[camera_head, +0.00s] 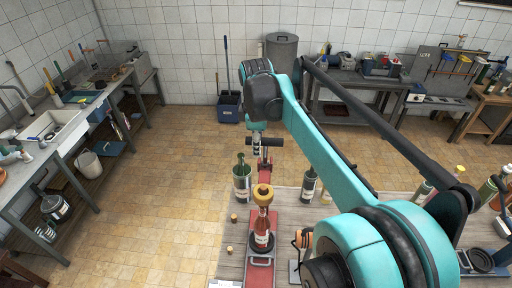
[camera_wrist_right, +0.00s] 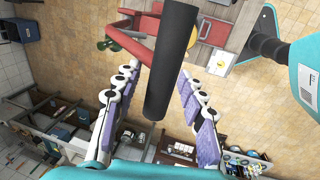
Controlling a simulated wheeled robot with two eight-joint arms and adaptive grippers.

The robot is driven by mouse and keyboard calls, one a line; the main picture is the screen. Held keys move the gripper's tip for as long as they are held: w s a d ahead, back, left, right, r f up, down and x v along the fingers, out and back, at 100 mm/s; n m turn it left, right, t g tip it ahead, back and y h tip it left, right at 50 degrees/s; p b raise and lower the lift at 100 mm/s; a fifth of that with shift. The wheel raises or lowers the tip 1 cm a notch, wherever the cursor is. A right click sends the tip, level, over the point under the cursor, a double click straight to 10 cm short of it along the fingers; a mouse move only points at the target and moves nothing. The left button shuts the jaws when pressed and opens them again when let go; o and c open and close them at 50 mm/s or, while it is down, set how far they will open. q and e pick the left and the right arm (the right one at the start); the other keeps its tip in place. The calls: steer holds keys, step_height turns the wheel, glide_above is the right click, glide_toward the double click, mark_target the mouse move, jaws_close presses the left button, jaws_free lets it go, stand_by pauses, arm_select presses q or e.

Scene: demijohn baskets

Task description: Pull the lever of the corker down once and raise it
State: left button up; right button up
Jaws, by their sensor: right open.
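The corker (camera_head: 258,274) stands on the table at the bottom middle of the head view, with a red base and a bottle (camera_head: 262,236) upright on it under a brass-coloured head. Its lever reaches up behind it to a black bar handle (camera_head: 272,142), which shows large in the right wrist view (camera_wrist_right: 170,60) with red corker parts behind. My right gripper (camera_head: 257,148) is at this handle. Its purple-padded fingers are open on both sides of the handle, and gaps show between pads and handle in the wrist view. My left gripper is not in view.
Loose corks (camera_head: 230,249) lie on the table. A sink bench (camera_head: 55,130) lines the left wall; the floor between is clear.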

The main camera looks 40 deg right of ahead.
steer(key=f, duration=0.3)
steer(key=shift+w+f, duration=0.1)
steer(key=shift+w, duration=0.35)
jaws_close()
